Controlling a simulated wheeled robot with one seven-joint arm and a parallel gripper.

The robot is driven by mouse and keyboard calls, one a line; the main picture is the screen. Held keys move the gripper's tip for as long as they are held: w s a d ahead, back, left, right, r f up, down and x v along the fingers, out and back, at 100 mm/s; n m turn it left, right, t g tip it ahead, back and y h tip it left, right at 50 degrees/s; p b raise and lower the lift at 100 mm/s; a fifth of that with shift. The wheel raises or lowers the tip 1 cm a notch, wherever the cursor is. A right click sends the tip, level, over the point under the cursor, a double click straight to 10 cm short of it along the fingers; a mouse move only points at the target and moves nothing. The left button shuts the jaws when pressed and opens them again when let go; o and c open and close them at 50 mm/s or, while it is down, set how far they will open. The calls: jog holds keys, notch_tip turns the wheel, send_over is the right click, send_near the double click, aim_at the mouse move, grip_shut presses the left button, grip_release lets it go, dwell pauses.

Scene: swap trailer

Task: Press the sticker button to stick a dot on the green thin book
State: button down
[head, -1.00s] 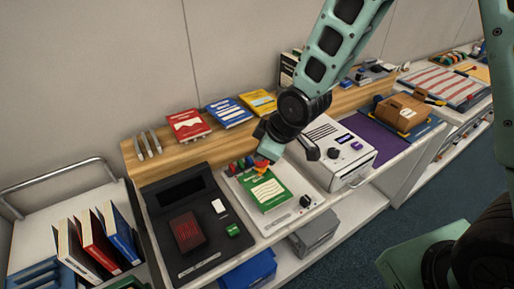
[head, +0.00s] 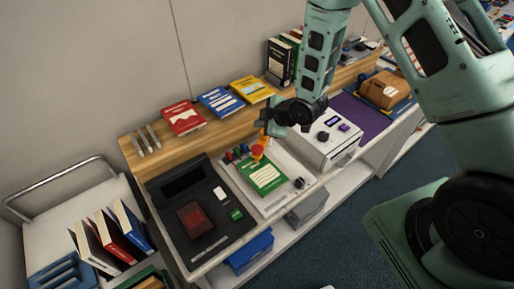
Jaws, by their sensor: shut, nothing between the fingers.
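The green thin book (head: 263,178) lies flat on a pale sticker device (head: 273,207) on the counter. Small coloured buttons (head: 237,153) stand in a row along the device's back edge, dark, red, green and blue among them. A round red-orange part (head: 257,151) sits just behind the book's top edge. My gripper (head: 265,134) is shut and empty, just above and behind that part. I cannot tell whether its fingertips touch anything.
A black device (head: 190,247) with a dark red panel lies left of the sticker device. A white box machine (head: 328,153) with knobs stands to the right. Red (head: 182,117), blue (head: 220,102) and yellow (head: 251,89) books lie on the wooden shelf behind.

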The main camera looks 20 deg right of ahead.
jog(key=shift+f, duration=0.1)
jog(key=b, duration=0.5)
send_over(256, 147)
jog(key=s, duration=0.2)
jog(key=f, duration=0.5)
jog(key=d+f, duration=0.1)
jog(key=f, duration=0.1)
jog(key=shift+f, duration=0.3)
jog(key=shift+f+b, duration=0.5)
jog(key=shift+b, duration=0.1)
jog(key=shift+f, duration=0.1)
dwell(0.4)
jog(key=shift+f+b, duration=0.35)
jog(key=shift+b, duration=0.2)
jog(key=shift+f+b, duration=0.65)
dwell(0.7)
jog(key=shift+r, duration=0.1)
jog(key=shift+r+p, duration=0.6)
jog(key=shift+r, duration=0.4)
